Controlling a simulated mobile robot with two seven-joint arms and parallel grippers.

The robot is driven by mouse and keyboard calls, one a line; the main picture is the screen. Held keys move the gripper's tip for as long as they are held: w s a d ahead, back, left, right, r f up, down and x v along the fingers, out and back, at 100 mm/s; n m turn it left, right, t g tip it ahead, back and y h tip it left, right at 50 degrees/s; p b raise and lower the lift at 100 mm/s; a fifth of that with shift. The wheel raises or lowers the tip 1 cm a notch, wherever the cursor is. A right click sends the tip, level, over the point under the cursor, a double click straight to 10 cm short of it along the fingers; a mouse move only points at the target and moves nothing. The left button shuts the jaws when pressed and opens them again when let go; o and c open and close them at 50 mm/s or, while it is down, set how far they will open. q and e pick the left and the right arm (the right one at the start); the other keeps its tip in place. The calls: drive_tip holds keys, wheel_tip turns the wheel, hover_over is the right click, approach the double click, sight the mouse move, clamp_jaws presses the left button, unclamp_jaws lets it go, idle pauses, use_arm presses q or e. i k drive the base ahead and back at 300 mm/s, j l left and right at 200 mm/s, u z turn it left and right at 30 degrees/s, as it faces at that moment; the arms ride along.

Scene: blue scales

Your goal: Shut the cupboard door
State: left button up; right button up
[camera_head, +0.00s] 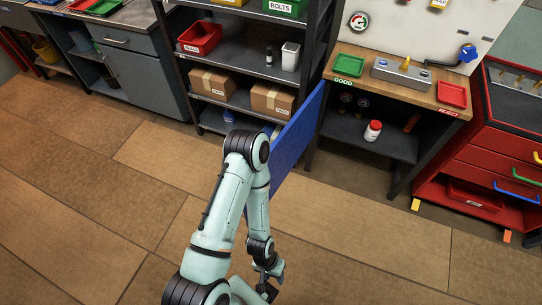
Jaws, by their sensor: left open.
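The blue cupboard door (296,137) stands open, jutting out toward me from between the dark shelf unit and the workbench. The open bay under the bench (365,138) shows beside it, with a white and red bottle (373,131) and small dark items inside. My left arm crosses in front of the door's left and lower part and hides some of it. My left gripper (268,289) is low in the view, near the door's lower end, open and holding nothing I can see. I cannot tell whether it touches the door. My right gripper is out of view.
The shelf unit (235,54) holds red and green bins and cardboard boxes. The bench top carries a green tray (348,66), a metal fixture (401,74) and a red tray (452,94). A red tool cabinet (500,150) stands at right. The tiled floor (350,230) is clear.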

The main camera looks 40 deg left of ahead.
sight(286, 148)
drive_tip(key=k+j, duration=0.15)
drive_tip(key=j, duration=0.15)
drive_tip(key=k+j+z, duration=0.15)
drive_tip(key=j, duration=0.2)
drive_tip(key=k+j, duration=0.2)
drive_tip(key=j+z, duration=0.2)
drive_tip(key=j, duration=1)
drive_tip(key=i+j, duration=0.35)
drive_tip(key=j, duration=0.25)
drive_tip(key=k+j+z, duration=0.2)
drive_tip(key=j, duration=0.25)
drive_tip(key=j+z, duration=0.2)
drive_tip(key=j, duration=0.2)
drive_tip(key=k, duration=0.05)
